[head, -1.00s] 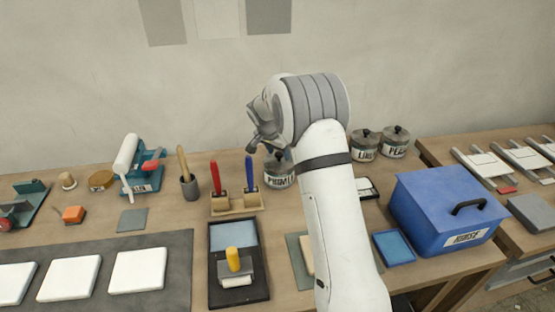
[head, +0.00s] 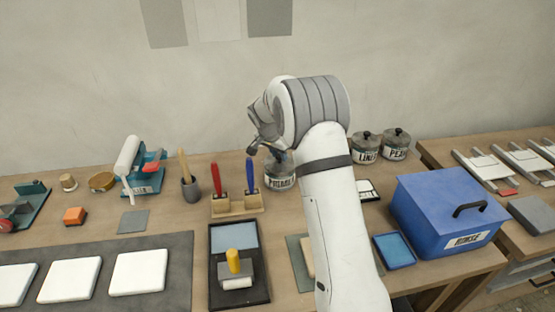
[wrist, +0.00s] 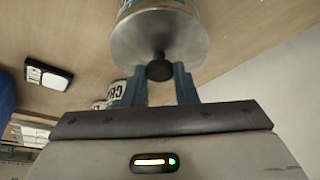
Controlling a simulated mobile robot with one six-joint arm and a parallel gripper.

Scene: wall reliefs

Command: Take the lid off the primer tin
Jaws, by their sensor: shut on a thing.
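The primer tin (head: 281,183) stands on the bench, its label partly hidden behind my arm. In the wrist view the tin (wrist: 160,8) fills the top, with its grey metal lid (wrist: 185,38) facing the camera. The lid has a dark round knob (wrist: 159,70) in its middle. My gripper (wrist: 160,76) is shut on the knob, one blue finger on each side. The lid looks seated on the tin; I see no clear gap. In the head view my gripper (head: 268,150) is over the tin, its fingertips mostly hidden.
Two similar lidded tins, a left one (head: 366,149) and a right one (head: 396,145), stand to the right behind my arm. A blue lidded box (head: 430,205) is at the right. A wooden rack (head: 236,205) with red and blue handles stands close left of the primer tin.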

